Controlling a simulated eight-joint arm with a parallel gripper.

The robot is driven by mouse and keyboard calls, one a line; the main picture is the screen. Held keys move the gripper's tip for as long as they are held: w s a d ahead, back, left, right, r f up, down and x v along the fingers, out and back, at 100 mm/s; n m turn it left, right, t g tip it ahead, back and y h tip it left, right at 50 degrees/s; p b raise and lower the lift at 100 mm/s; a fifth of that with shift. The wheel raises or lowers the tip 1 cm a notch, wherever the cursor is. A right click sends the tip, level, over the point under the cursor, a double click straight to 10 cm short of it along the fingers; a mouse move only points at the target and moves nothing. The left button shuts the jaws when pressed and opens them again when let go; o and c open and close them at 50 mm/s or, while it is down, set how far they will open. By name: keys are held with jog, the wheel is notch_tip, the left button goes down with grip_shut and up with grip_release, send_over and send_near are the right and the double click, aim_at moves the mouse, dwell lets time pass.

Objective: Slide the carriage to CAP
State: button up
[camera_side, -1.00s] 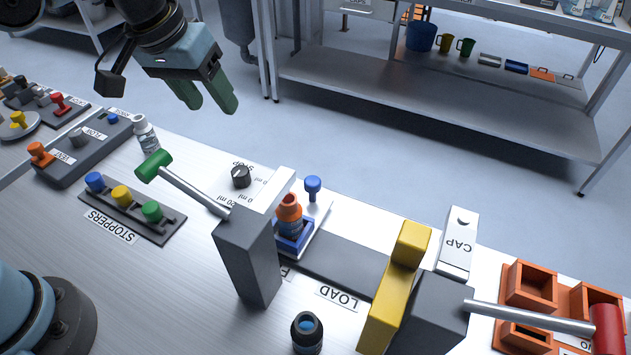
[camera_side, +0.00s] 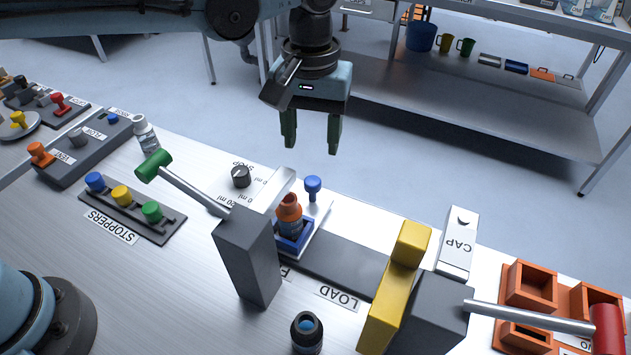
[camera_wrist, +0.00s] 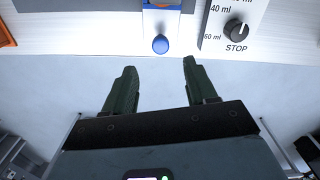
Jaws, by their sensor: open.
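The carriage (camera_side: 283,247) is a blue-edged holder on the dark track (camera_side: 345,262), under the grey post with the green-handled lever (camera_side: 153,166). An orange-topped bottle (camera_side: 289,212) stands in it. A blue knob (camera_side: 313,185) sticks out on its far side and also shows in the wrist view (camera_wrist: 160,44). My gripper (camera_side: 311,150) is open and empty, above and beyond the far table edge, apart from the knob. In the wrist view, the open fingers (camera_wrist: 157,75) point towards the knob.
A yellow block (camera_side: 396,290) and a grey post with a red-handled lever (camera_side: 608,328) stand at right. Orange bins (camera_side: 529,285) are beyond. A STOP dial (camera_side: 241,177) is left of the knob. A dark bottle (camera_side: 307,333) stands in front of the track.

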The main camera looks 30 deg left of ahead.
aim_at(312, 182)
notch_tip(312, 182, down, 9)
jog(key=shift+r, duration=0.1)
dwell(0.3)
grip_shut()
